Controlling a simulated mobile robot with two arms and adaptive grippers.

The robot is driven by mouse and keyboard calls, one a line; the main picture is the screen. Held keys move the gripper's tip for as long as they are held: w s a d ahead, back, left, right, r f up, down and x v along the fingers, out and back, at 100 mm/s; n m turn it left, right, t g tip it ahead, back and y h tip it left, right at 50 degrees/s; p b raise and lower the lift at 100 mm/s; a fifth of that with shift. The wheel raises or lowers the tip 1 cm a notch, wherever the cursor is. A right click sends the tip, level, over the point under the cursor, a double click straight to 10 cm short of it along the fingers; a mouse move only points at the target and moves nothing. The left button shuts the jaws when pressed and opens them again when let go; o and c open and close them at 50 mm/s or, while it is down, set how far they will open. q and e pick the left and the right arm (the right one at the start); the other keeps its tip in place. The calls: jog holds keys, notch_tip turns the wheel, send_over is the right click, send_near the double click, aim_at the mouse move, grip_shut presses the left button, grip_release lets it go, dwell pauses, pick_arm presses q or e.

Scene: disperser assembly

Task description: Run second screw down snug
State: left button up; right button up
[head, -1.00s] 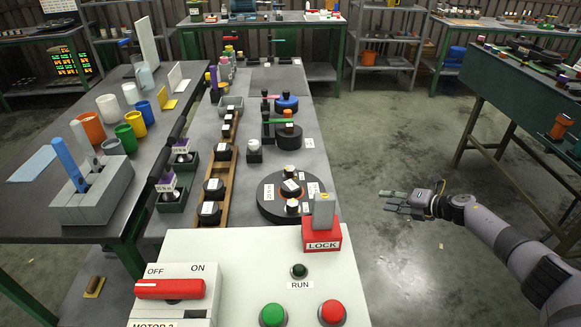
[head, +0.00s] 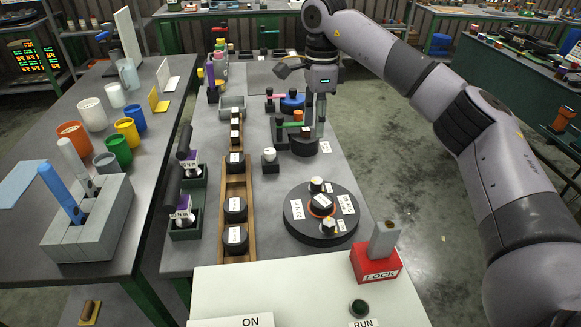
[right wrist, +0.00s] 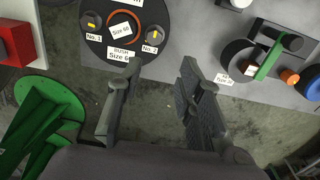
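The round black fixture (head: 294,222) sits on the middle bench, with an orange-ringed part (head: 321,204) at its centre. A screw head (head: 316,185) stands behind that part and another (head: 328,226) in front. In the right wrist view the fixture (right wrist: 98,49) is at the upper left, with yellow-marked screw heads (right wrist: 91,24) (right wrist: 153,35) either side of the orange ring. Whether either is seated cannot be told. My right gripper (head: 314,127) is beyond the fixture, pointing down. In its wrist view the fingers (right wrist: 157,72) are apart and empty. My left gripper is not in view.
Two purple-and-black tools (head: 187,163) (head: 181,212) stand in dark holders at the bench's left. A wooden rack (head: 249,190) of black parts lies alongside. A red LOCK block (head: 376,267) is in front. A green-handled black disc (head: 304,146) is close to my right gripper.

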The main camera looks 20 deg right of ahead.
jog(key=p, duration=0.2)
send_over(318, 182)
notch_tip(318, 182, down, 12)
jog(key=shift+s+d+f, duration=0.1)
jog(key=shift+f, duration=0.15)
jog(key=f, duration=0.3)
jog(key=shift+w+f, duration=0.2)
jog(key=shift+f, duration=0.3)
jog(key=shift+s, duration=0.1)
jog(key=shift+c, duration=0.9)
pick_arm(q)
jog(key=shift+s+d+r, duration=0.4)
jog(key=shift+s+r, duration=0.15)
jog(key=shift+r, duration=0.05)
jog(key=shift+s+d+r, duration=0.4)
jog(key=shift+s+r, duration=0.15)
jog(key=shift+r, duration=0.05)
pick_arm(e)
grip_shut()
